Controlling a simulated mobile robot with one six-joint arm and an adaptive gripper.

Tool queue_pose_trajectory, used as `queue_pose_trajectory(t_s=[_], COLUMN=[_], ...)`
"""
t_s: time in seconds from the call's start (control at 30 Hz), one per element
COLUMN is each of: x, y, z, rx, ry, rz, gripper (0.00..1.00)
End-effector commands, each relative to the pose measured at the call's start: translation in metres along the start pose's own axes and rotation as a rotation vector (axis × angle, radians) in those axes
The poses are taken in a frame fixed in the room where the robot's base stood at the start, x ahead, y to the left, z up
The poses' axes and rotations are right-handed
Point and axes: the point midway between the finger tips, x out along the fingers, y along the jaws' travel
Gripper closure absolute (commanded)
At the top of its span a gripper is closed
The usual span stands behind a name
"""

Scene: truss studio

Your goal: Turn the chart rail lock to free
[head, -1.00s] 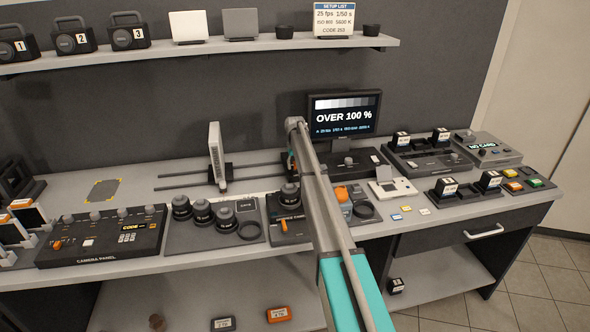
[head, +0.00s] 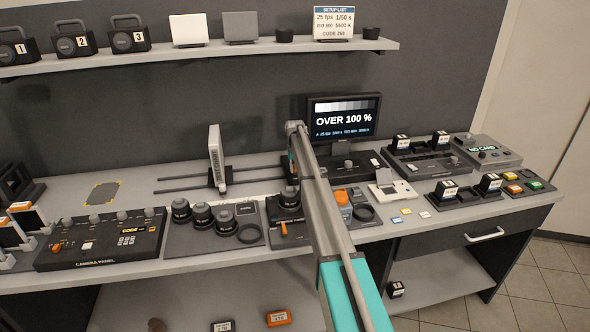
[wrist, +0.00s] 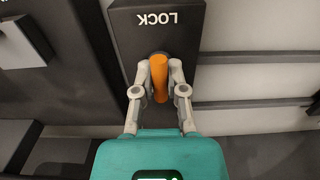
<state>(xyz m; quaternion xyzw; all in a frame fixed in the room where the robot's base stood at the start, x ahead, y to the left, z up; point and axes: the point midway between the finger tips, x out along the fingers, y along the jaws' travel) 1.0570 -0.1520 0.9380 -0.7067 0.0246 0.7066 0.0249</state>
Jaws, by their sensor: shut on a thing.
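In the wrist view, the chart rail lock is a black block (wrist: 130,45) with the word LOCK in white, upside down in the picture. An orange lever (wrist: 160,92) stands out from the block, lying nearly along the length of my gripper. My gripper (wrist: 160,76) is shut on this lever, with one grey finger on each side. In the head view, my arm hides the lock and most of the gripper. The upright white chart (head: 217,160) stands on two dark rails (head: 185,190) left of my arm.
A monitor (head: 344,117) reading OVER 100 % stands at the back, close to my arm. A tray of dark lenses (head: 201,216) and a camera panel (head: 103,238) lie in front of the rails. Bare table (head: 140,178) shows left of the chart.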

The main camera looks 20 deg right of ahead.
Motion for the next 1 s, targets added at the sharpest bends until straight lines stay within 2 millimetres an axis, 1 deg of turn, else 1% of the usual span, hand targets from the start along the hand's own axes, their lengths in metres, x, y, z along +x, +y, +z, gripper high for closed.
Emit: queue_pose_trajectory(t_s=[0.27, 0.47, 0.67, 1.0], x=[0.0001, 0.0001, 0.0001, 0.0001], y=[0.0016, 0.0019, 0.0022, 0.0025], z=[0.0003, 0.0004, 0.0004, 0.0005], rx=[-0.047, -0.146, -0.299, -0.618], ry=[-0.001, -0.001, -0.001, -0.002], rz=[0.002, 0.002, 0.003, 0.003], gripper=[1.00, 1.00, 1.00, 1.00])
